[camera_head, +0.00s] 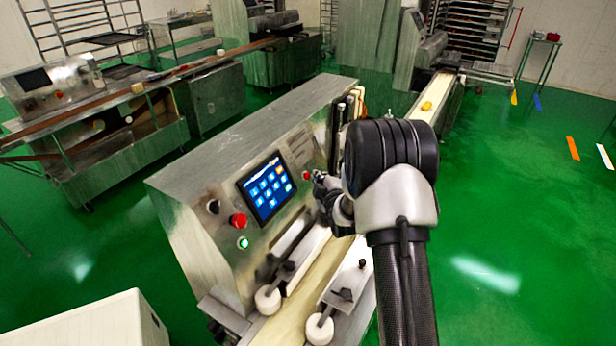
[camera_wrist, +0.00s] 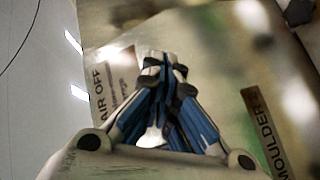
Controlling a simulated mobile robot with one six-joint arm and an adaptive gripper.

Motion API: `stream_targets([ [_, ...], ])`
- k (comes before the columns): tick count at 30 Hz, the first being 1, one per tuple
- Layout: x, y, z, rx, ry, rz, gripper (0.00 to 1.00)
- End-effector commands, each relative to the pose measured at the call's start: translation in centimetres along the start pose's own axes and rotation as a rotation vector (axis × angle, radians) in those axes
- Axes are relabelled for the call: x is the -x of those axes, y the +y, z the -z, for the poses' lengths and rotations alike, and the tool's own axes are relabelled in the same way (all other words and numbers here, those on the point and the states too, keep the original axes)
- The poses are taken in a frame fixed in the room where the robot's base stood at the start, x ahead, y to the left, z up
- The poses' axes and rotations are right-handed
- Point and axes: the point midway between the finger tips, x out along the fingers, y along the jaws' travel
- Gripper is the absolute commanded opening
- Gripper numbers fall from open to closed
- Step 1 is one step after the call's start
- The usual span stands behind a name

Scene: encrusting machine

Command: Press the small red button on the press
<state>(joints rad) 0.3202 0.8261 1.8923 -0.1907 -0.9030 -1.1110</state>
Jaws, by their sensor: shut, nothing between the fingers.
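The press (camera_head: 240,130) is a steel machine with a sloped front panel. Its small red button (camera_head: 307,175) sits to the right of the blue touchscreen (camera_head: 266,188). My gripper (camera_head: 319,177) is shut and empty, with its tips just right of the small red button in the head view. I cannot tell whether they touch it. In the wrist view my gripper (camera_wrist: 165,62) points at the panel, between an "AIR OFF" label (camera_wrist: 112,85) and a "MOULDER" label (camera_wrist: 265,130). No red button shows there.
A larger red button (camera_head: 239,220), a black knob (camera_head: 213,206) and a lit green button (camera_head: 243,243) are left of and below the screen. A conveyor belt (camera_head: 320,275) with white rollers runs below the panel. Green floor on the right is mostly open.

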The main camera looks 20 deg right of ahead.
Motion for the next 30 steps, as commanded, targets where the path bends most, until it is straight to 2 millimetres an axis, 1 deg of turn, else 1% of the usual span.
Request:
stream_targets([
  [15, -0.59, -0.55, 0.38, 0.000, 0.001, 0.000, 0.00],
  [30, -0.65, -0.48, 0.47, 0.000, 0.000, 0.000, 0.00],
])
